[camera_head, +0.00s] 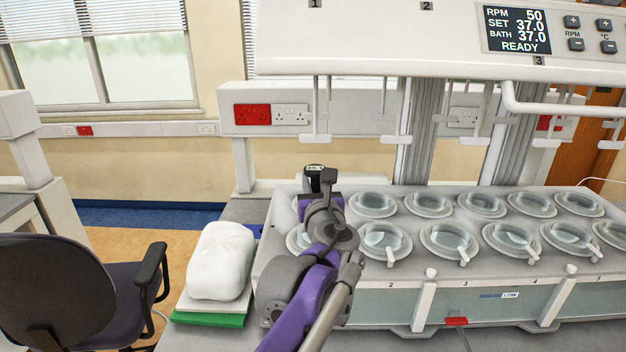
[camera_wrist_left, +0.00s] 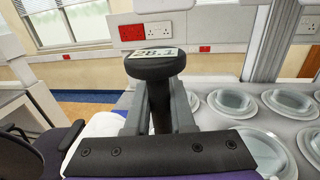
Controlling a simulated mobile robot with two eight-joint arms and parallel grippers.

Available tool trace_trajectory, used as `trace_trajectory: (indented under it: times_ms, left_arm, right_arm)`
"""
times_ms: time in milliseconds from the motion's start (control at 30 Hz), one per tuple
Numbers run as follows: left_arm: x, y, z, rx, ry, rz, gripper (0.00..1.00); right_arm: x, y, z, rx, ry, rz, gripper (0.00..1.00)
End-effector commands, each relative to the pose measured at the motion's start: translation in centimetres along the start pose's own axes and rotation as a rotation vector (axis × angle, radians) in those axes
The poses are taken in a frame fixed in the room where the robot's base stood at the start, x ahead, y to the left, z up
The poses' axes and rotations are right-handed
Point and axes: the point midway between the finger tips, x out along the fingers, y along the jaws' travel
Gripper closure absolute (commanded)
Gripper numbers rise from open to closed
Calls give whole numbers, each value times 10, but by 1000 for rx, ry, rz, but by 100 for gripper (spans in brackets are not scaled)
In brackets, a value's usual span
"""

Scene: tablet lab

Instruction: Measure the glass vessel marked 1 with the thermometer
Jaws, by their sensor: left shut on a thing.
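My left gripper (camera_head: 322,192) is shut on the thermometer (camera_head: 314,170), with its dark head and small display up. The glass vessel marked 1 (camera_head: 296,240) is at the front left of the bath, mostly hidden behind my left arm and gripper. The gripper is above the left end of the bath; whether the probe is inside the vessel cannot be told. My right gripper is not in view.
The bath (camera_head: 405,278) holds two rows of lidded vessels, such as vessel 2 (camera_head: 385,240). Stirrer shafts hang from the panel (camera_head: 430,50) above. A white bundle (camera_head: 220,262) sits left of the bath. A chair (camera_head: 60,290) stands further left.

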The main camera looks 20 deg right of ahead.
Motion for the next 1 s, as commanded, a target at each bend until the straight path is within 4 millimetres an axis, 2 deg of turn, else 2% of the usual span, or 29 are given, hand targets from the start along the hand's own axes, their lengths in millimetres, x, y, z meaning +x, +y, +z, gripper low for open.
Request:
trace_trajectory:
  times_ms: [1000]
  left_arm:
    - [-100,16,2,0,0,0,100]
  right_arm:
    - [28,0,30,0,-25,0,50]
